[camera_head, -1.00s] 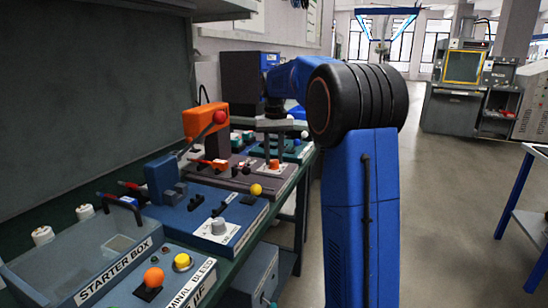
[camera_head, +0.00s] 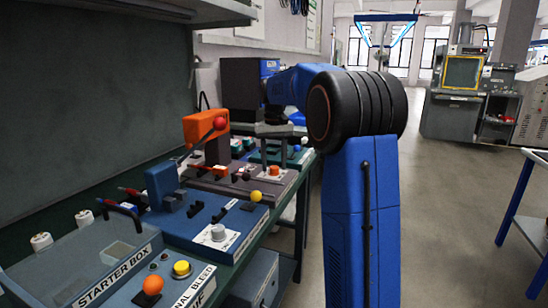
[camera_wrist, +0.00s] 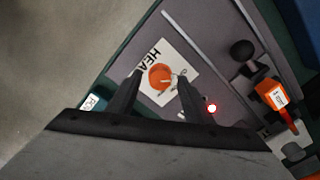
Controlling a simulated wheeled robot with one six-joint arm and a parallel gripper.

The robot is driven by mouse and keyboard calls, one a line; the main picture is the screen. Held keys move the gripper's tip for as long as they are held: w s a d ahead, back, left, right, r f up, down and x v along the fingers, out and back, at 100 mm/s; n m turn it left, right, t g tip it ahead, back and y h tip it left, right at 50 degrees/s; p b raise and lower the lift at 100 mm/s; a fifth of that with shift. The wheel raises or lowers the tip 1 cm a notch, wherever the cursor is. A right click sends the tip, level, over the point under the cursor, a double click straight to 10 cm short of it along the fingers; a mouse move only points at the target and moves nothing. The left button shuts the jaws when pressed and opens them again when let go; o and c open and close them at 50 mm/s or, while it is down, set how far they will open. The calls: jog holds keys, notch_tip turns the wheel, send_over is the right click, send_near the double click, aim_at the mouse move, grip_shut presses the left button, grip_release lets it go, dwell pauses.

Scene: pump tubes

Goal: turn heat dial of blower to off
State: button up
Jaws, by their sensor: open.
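The heat dial (camera_wrist: 160,77) of the blower is a round orange knob in the wrist view. It sits on a white label plate (camera_wrist: 181,61) whose visible letters read "HEA". In the head view the dial (camera_head: 275,171) is small, on the right part of the grey-brown blower panel (camera_head: 221,186). My gripper (camera_wrist: 160,75) is open, its two dark fingers on either side of the dial in the wrist view. I cannot tell whether they touch it or how far above it they are. In the head view my gripper is small and dark above the panel.
A red light (camera_wrist: 212,108) and an orange-handled part (camera_wrist: 273,97) lie to the dial's right in the wrist view. Clear floor (camera_head: 430,220) lies to the right.

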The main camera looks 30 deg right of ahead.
aim_at(274, 166)
notch_tip(274, 166, up, 17)
jog(key=shift+r, duration=0.15)
dwell(0.5)
dwell(0.4)
jog(key=s+a+f+n+t, duration=0.1)
jog(key=s+a+f, duration=0.4)
jog(key=s, duration=0.5)
jog(key=s+a+f+n+t, duration=0.1)
jog(key=s+a+f, duration=0.2)
jog(key=s+a, duration=0.6)
jog(key=s+a+f+n+t, duration=0.1)
jog(key=s+a+f, duration=0.3)
jog(key=s+f, duration=1.7)
jog(key=shift+a+t, duration=0.15)
jog(key=shift+t, duration=0.75)
